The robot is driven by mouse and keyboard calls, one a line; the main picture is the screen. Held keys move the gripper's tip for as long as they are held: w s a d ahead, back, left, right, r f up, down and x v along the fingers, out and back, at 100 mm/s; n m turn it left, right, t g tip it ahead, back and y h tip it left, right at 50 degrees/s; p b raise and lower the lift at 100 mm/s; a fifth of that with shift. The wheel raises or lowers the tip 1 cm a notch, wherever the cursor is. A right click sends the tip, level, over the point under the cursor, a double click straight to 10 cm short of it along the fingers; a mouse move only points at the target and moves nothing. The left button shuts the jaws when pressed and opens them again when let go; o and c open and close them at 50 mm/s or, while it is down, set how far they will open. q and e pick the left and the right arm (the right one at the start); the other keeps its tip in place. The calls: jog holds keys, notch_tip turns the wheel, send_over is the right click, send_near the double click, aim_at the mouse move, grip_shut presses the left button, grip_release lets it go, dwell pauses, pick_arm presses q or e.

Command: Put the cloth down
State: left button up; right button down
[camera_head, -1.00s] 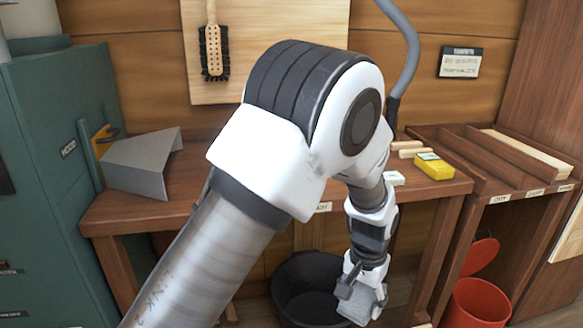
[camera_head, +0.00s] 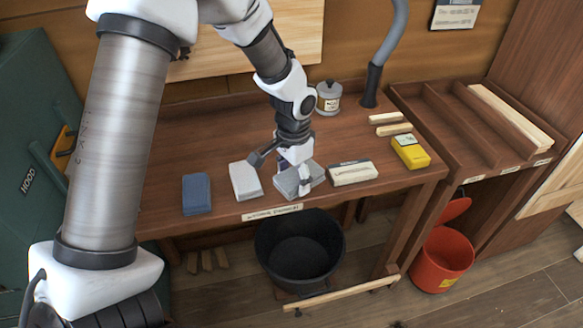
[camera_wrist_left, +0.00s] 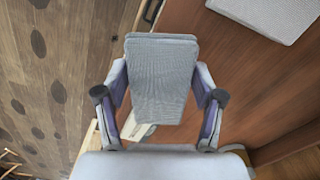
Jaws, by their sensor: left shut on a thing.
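My left gripper (camera_head: 294,172) is shut on a folded grey cloth (camera_head: 312,172) at the front edge of the wooden bench (camera_head: 225,135). In the left wrist view the cloth (camera_wrist_left: 161,80) sits between the two fingers (camera_wrist_left: 160,108), with bench top on its right and floor on its left. I cannot tell whether the cloth touches the bench. A pale folded cloth (camera_head: 245,181) lies just left of it, and a blue folded cloth (camera_head: 196,194) lies further left. My right gripper is not in view.
A pale labelled block (camera_head: 353,173) is close on the right of the held cloth. A yellow box (camera_head: 410,151), wooden sticks (camera_head: 389,124) and a grey jar (camera_head: 328,97) stand further right and back. A black bucket (camera_head: 299,252) and red bin (camera_head: 442,261) are below. The bench's back left is clear.

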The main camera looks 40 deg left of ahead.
aim_at(291, 174)
pick_arm(q)
jog(key=w+a, duration=0.2)
jog(key=w, duration=0.1)
jog(key=shift+w+a+f+p, duration=0.1)
jog(key=shift+a+p, duration=0.2)
jog(key=shift+a, duration=0.1)
jog(key=shift+w+a+f, duration=0.15)
jog(key=shift+a+f, duration=0.05)
jog(key=shift+a, duration=0.05)
jog(key=shift+f+p, duration=0.3)
jog(key=shift+f, duration=1.4)
jog(key=o, duration=1)
jog(key=shift+f, duration=0.1)
notch_tip(291, 174, up, 12)
jog(key=shift+r+b, duration=0.2)
jog(key=shift+b, duration=0.3)
